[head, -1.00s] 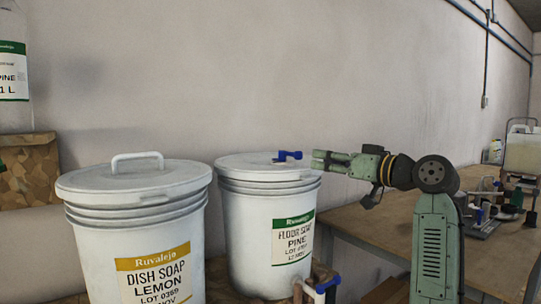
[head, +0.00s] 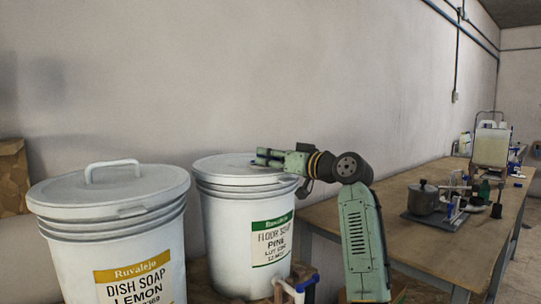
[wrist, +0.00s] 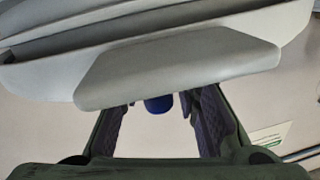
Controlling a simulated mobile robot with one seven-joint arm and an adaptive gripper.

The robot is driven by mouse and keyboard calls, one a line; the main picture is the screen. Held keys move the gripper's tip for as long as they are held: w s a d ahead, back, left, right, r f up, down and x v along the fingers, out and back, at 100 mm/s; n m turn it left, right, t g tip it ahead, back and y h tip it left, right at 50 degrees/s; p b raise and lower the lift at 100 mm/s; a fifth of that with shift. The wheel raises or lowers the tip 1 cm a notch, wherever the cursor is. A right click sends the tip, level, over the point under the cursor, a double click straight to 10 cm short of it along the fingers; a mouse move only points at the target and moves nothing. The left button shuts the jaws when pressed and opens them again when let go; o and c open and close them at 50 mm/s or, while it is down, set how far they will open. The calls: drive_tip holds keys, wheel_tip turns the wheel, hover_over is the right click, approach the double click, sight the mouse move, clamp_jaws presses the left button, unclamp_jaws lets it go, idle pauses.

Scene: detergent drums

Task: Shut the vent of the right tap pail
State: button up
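The right tap pail is the white FLOOR SOAP PINE pail (head: 225,222) with a green-banded label, closed by a grey lid (head: 222,168). Its small tap (head: 297,287) sits low at the front right. My gripper (head: 261,157) reaches in from the right at the lid's top and covers the place of the blue vent in the head view. In the wrist view, a blue piece (wrist: 158,104), which looks like the vent, shows between my two spread fingers, partly hidden by a grey block. A gap shows on both sides of it. Whether the vent is open is hidden.
The DISH SOAP LEMON pail (head: 101,241), with a raised lid handle, stands close on the left. A wooden table (head: 400,198) with a pot (head: 424,198) and small items lies to the right. The wall is close behind the pails.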

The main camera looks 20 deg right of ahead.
clamp_jaws()
idle(0.4)
idle(0.4)
